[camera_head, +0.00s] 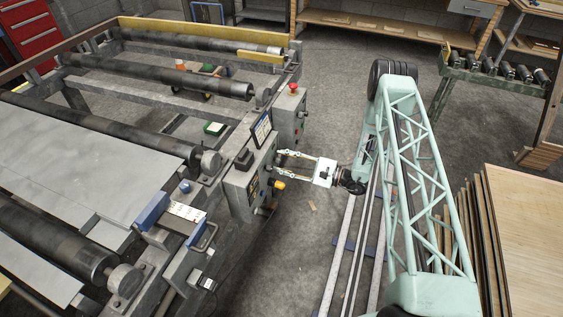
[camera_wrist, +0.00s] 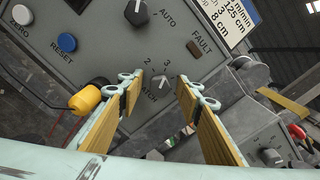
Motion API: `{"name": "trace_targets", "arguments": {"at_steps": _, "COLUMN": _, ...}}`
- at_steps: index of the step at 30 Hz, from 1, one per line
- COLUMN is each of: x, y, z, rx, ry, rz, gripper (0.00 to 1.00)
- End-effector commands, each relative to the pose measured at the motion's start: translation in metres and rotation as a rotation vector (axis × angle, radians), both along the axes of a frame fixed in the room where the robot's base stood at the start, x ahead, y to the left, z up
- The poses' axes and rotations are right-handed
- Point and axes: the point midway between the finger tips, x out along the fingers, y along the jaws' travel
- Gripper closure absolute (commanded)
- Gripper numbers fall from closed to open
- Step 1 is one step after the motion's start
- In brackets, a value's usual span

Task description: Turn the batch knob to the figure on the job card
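The batch knob (camera_wrist: 157,88) is a small dark grey knob on the grey control panel (camera_wrist: 105,50) in the wrist view. Figures 2 and 3 show above it and part of the word BATCH below it. A light mark on the knob is too small to read surely against the figures. My gripper (camera_wrist: 161,77) is open, its wood-faced fingers either side of the knob with gaps showing. In the head view my gripper (camera_head: 279,161) reaches left to the control box.
An AUTO selector knob (camera_wrist: 137,12), blue RESET button (camera_wrist: 67,42), white ZERO button (camera_wrist: 22,14) and FAULT lamp (camera_wrist: 196,47) share the panel. A yellow knob (camera_wrist: 86,99) sticks out beside the left finger. A red stop button (camera_head: 293,87) tops the neighbouring box.

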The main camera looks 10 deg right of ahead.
Motion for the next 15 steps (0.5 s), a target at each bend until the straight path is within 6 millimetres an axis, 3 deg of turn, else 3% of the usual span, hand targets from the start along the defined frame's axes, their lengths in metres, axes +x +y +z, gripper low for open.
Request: {"name": "trace_targets", "arguments": {"at_steps": 15, "x": -0.008, "y": -0.013, "z": 0.000, "rx": 0.000, "ry": 0.001, "rz": -0.001, "gripper": 0.68}}
